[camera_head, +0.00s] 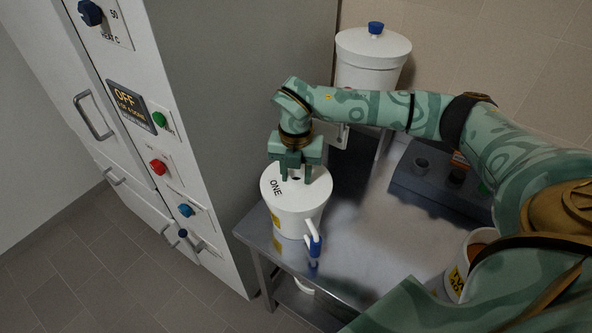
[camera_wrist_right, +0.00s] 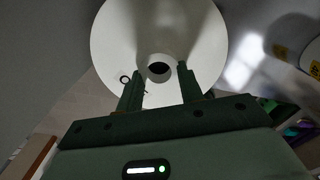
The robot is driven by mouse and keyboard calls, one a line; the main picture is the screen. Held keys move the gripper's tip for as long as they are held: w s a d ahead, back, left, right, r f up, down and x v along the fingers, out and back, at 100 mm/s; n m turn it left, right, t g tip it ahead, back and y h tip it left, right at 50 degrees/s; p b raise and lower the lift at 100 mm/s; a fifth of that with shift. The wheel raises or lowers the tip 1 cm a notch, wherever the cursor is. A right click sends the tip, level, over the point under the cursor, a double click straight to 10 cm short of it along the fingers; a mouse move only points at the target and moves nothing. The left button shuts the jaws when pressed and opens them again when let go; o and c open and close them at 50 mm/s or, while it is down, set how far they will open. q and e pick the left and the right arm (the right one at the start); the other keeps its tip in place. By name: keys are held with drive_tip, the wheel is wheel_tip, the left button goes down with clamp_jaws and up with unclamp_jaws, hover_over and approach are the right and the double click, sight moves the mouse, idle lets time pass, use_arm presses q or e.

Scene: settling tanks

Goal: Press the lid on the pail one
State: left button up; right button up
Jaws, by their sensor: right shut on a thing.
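The white pail one (camera_head: 290,223) stands upright on the steel table, with a small tap with a blue handle on its front. Its round white lid (camera_head: 273,187), marked ONE, sits over the pail's mouth and looks level. I cannot tell if its rim is fully seated. My right gripper (camera_head: 293,174) points down from above and is shut on the raised middle of the lid. The right wrist view shows the lid's disc (camera_wrist_right: 115,40) with a dark round hole between the fingertips (camera_wrist_right: 160,72). My left gripper is not in view.
A second white pail (camera_head: 457,277) with brown contents stands at the right. A white vessel (camera_head: 370,62) with a blue knob stands behind. A dark rack (camera_head: 415,190) with small cups is on the table (camera_head: 350,265). A tall cabinet (camera_head: 235,110) borders the left.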

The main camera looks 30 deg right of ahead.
drive_tip(key=shift+f+p, duration=0.3)
drive_tip(key=shift+f, duration=0.1)
idle(1.4)
drive_tip(key=o, duration=1.5)
drive_tip(key=shift+r, duration=0.1)
wheel_tip(320, 180, up, 7)
drive_tip(key=p, duration=0.6)
clamp_jaws()
